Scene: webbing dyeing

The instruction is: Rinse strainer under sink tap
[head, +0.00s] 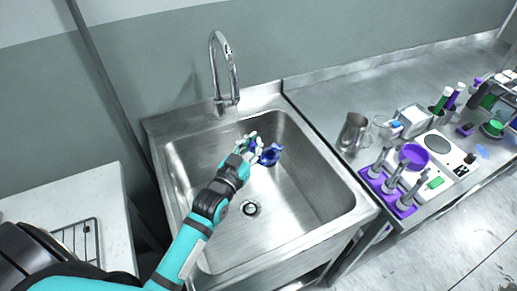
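My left gripper (253,149) is inside the steel sink basin, near its back half. A small blue strainer (271,155) shows at its fingertips, with some of the blue behind the fingers. The gripper looks shut on the strainer, which is held above the basin floor. The curved chrome tap (215,66) stands at the back rim, and its spout end (229,53) is behind and above the gripper. No water stream shows. The sink (297,212) has a drain (250,208) in its floor. My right gripper is not in view.
A steel counter (325,97) on the right holds a metal jug (353,132), a glass beaker (381,128), a purple rack (389,192) and a white scale with a purple bowl (413,155). A white table (88,190) with a wire rack (78,237) is at left.

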